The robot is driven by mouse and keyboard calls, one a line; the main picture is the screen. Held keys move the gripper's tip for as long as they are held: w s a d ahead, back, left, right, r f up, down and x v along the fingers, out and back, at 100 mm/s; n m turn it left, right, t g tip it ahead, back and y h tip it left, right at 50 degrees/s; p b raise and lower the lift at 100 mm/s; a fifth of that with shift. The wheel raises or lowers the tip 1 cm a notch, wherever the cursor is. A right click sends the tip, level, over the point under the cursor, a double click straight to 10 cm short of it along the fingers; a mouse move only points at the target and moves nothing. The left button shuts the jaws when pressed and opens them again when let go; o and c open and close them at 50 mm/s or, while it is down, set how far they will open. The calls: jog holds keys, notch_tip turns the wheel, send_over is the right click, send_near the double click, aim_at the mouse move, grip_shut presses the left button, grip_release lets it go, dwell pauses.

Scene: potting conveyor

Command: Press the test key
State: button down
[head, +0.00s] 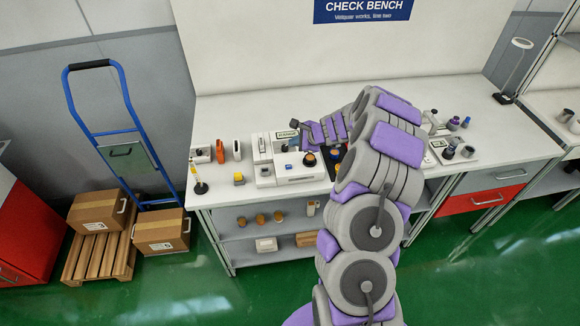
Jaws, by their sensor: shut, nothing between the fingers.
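A white test instrument (291,170) with a small display stands on the bench, left of my arm. A dark round knob with an orange top (310,160) is at its front right. I cannot tell which part is the test key; it is too small or hidden. My gripper (296,124) is shut and empty, at the end of the arm reaching in from the right. It shows over the back of the instrument and points left. I cannot tell its height above the instrument or whether it touches anything.
Small metal parts stand right of my arm. A blue hand truck (125,130) and boxes (161,231) are at left. Green floor is free in front.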

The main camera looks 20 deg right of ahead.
jog(key=b, duration=0.4)
send_over(291, 168)
jog(key=a, duration=0.2)
notch_tip(291, 168, down, 4)
jog(key=shift+w+r, duration=0.15)
jog(key=d+f+b, duration=0.2)
jog(key=f, duration=0.1)
jog(key=d+f+b, duration=0.1)
jog(key=f, duration=0.1)
jog(key=shift+d, duration=0.3)
jog(key=shift+a+r, duration=0.15)
jog(key=shift+a, duration=0.65)
jog(key=shift+a+r, duration=0.1)
jog(key=shift+a, duration=0.7)
jog(key=shift+d+f, duration=0.2)
jog(key=shift+d, duration=1.15)
jog(key=shift+a+r, duration=0.15)
jog(key=shift+a, duration=1.05)
jog(key=shift+d, duration=1.05)
jog(key=shift+a, duration=0.85)
jog(key=shift+d+f, duration=0.3)
jog(key=shift+d, duration=0.25)
jog(key=shift+d+f, duration=0.3)
jog(key=shift+d, duration=0.25)
jog(key=shift+a+r, duration=0.1)
jog(key=shift+a, duration=0.45)
jog(key=shift+d, duration=0.1)
